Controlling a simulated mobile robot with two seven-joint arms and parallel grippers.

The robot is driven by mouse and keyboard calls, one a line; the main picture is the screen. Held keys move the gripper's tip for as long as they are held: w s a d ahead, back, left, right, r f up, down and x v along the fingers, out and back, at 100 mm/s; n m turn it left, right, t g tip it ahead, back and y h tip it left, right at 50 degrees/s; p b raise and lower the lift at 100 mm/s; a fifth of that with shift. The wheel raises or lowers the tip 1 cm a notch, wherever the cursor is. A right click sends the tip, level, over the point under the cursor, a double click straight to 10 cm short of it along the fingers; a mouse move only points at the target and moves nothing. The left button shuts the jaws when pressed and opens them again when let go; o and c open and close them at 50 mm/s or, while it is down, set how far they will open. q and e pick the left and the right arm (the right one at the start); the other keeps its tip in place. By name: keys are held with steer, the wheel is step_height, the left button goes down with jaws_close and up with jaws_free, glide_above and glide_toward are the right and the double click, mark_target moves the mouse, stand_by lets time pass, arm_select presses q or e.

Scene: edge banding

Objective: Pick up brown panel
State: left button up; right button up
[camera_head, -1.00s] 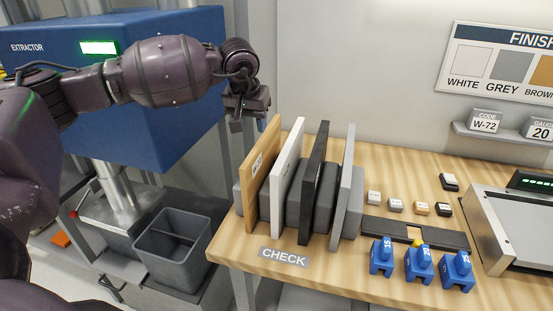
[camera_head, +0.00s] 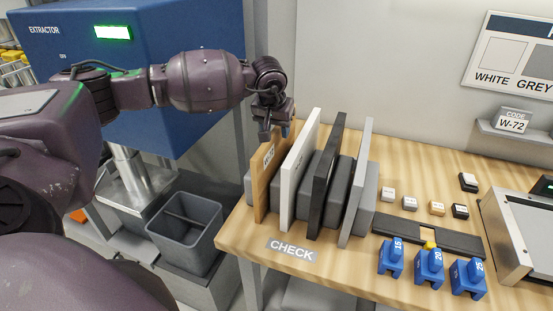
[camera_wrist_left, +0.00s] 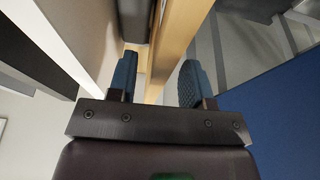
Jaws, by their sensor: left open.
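The brown panel (camera_head: 263,190) stands upright at the left end of a row of panels on the wooden bench. It has a small white label near its top. My left gripper (camera_head: 275,130) is open at the panel's upper edge. In the left wrist view my left gripper (camera_wrist_left: 157,82) has its two blue-grey fingers apart. The brown panel (camera_wrist_left: 180,38) runs edge-on through the gap between them there. Whether either finger touches it, I cannot tell. My right gripper is not in view.
White (camera_head: 298,170), black (camera_head: 325,180) and grey (camera_head: 357,190) panels stand just right of the brown one, with grey blocks between. The blue extractor (camera_head: 190,120) is behind my left arm. A grey bin (camera_head: 190,235) sits below, left of the bench (camera_head: 235,240).

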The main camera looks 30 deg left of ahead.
mark_target(277, 160)
arm_select(q)
steer(key=shift+x, duration=1.6)
steer(key=shift+r, duration=0.1)
jaws_close()
steer(key=shift+w+r, duration=0.1)
